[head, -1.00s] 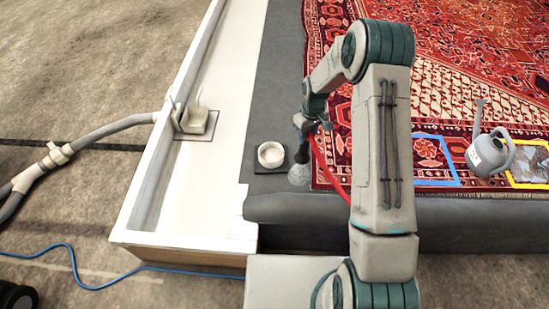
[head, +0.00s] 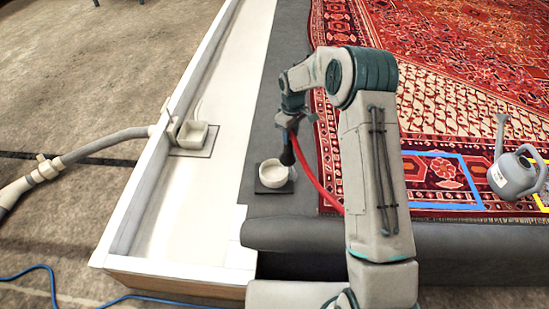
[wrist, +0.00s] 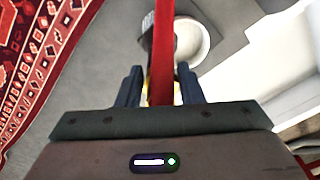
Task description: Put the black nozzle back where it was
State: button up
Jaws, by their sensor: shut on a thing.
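My gripper (head: 289,122) is shut on the black nozzle (head: 287,156), which hangs from it with its tip pointing down. The red hose (head: 324,187) runs from the nozzle down to the right. A white round cup (head: 273,173) stands on a small dark square on the grey ledge, directly under or just behind the nozzle tip. In the wrist view the red hose (wrist: 161,45) passes between the fingers and hides much of the nozzle. The cup (wrist: 193,42) shows just beyond it. I cannot tell whether the nozzle tip touches the cup.
A patterned red rug (head: 440,75) lies right of the ledge, with a blue outlined rectangle (head: 440,206) and a grey watering can (head: 514,176) on it. A white trough (head: 215,125) runs along the left, with a square white fitting (head: 195,136). The grey ledge (head: 285,70) beyond is clear.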

aim_at(287, 158)
jog(key=s+a+f+b, duration=0.1)
jog(key=a+f+b, duration=0.1)
jog(key=a+f, duration=0.3)
notch_tip(287, 158, down, 2)
jog(key=shift+s+f, duration=0.15)
jog(key=shift+s, duration=0.25)
jog(key=shift+a, duration=0.1)
jog(key=o, duration=0.6)
jog(key=shift+f+b, duration=0.2)
jog(key=shift+b, duration=0.15)
jog(key=o, duration=0.4)
jog(key=shift+r, duration=0.1)
